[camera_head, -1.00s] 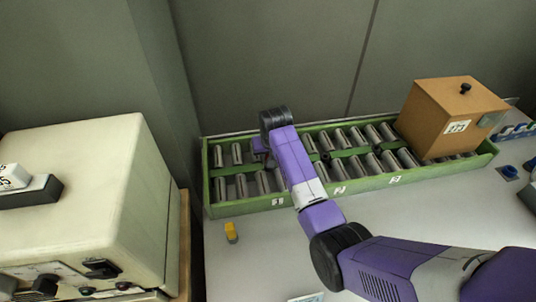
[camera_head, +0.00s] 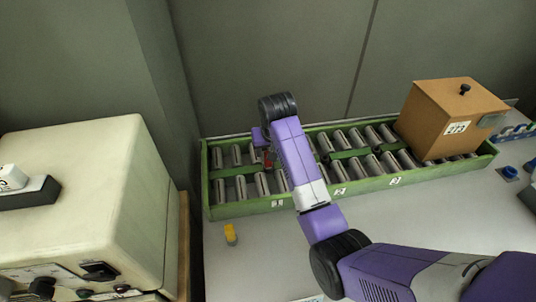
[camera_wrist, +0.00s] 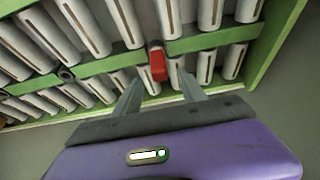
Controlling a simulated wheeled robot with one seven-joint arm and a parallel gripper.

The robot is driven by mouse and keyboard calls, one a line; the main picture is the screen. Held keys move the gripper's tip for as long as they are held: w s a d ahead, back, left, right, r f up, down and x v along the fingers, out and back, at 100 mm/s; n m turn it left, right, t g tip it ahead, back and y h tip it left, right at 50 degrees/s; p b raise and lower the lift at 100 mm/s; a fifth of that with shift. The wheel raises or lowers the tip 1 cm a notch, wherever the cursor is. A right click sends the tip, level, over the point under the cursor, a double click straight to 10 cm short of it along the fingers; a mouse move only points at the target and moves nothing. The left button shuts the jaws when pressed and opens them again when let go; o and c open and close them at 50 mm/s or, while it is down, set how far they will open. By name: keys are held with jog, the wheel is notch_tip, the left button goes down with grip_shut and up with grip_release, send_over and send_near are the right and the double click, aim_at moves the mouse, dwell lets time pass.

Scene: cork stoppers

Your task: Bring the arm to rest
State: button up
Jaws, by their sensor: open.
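My gripper (camera_wrist: 158,84) is open, with its two grey fingers spread apart in the wrist view. The purple arm reaches over the green rack (camera_head: 238,209) in the head view, and the gripper hangs above its left part. A small red piece (camera_wrist: 157,62) sits at the rack's middle rail, just beyond the fingertips and in line with the gap between them. It also shows in the head view (camera_head: 268,160), partly beside the arm. Nothing is held between the fingers. My wrist hides part of the rack.
Several grey slotted cylinders (camera_head: 221,190) fill the rack's two rows. A brown box (camera_head: 433,118) covers the rack's right end. A cream machine (camera_head: 75,200) stands left. A small yellow piece (camera_head: 231,234) lies on the grey table (camera_head: 260,255), which is mostly clear in front.

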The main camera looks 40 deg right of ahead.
jog(key=shift+v, duration=0.75)
jog(key=w+r+n+t+h, duration=0.1)
jog(key=w+r+t+h, duration=0.1)
jog(key=w+r+t, duration=0.4)
jog(key=s+a+r+n+t+y+b, duration=0.15)
jog(key=s+a+t, duration=0.25)
jog(key=s+a, duration=0.55)
jog(key=s+a+n+t, duration=0.3)
jog(key=s+a, duration=0.3)
jog(key=s, duration=0.6)
jog(key=s+a+g+y, duration=0.1)
jog(key=s+a, duration=0.3)
jog(key=s, duration=0.7)
jog(key=s+a+n+g+y, duration=0.1)
jog(key=s+a, duration=0.3)
jog(key=s, duration=0.8)
jog(key=shift+a+f+y+b, duration=0.2)
jog(key=shift+f+y+b, duration=0.15)
jog(key=shift+y, duration=0.2)
